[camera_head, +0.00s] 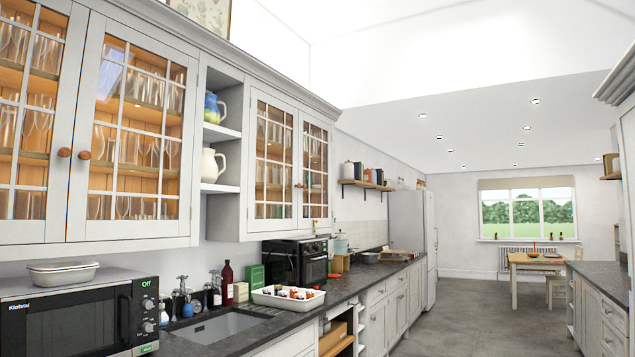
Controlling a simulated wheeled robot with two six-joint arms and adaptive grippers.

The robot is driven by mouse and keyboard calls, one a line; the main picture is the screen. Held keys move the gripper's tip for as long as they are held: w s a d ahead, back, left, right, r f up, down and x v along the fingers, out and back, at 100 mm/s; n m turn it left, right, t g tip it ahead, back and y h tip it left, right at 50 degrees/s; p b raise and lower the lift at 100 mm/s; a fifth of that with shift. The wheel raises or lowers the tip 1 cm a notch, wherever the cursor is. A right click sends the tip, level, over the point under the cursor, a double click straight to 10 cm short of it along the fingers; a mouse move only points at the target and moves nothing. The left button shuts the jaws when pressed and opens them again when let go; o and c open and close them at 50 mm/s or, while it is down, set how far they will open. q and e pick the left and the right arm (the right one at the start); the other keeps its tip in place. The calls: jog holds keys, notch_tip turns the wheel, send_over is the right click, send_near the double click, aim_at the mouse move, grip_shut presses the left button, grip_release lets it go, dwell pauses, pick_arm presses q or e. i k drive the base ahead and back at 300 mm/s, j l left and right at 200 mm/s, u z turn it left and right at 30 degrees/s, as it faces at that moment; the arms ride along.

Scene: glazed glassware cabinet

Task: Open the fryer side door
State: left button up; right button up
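Glazed cabinet doors hang on the left wall and all look shut. A nearer pair, with a left door (30,120) and a right door (140,125), has round wooden knobs (84,155) where the doors meet. A farther pair, with a left door (272,160) and a right door (314,170), hangs above a black countertop oven or fryer (295,262). Its front is glazed and looks shut. Glassware shows behind the panes. I cannot tell which door the task names. Neither of my grippers is in view.
A microwave (80,312) with a lidded dish (75,272) stands at lower left. A sink (215,328), bottles and a white tray (288,298) of small items share the dark counter. Open shelves with jugs (213,165) separate the cabinets. The grey floor (480,320) is clear.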

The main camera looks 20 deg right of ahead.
aim_at(303, 224)
jog(key=i+l+z, duration=0.5)
jog(key=i, duration=0.15)
jog(key=i+z, duration=0.2)
jog(key=i, duration=0.2)
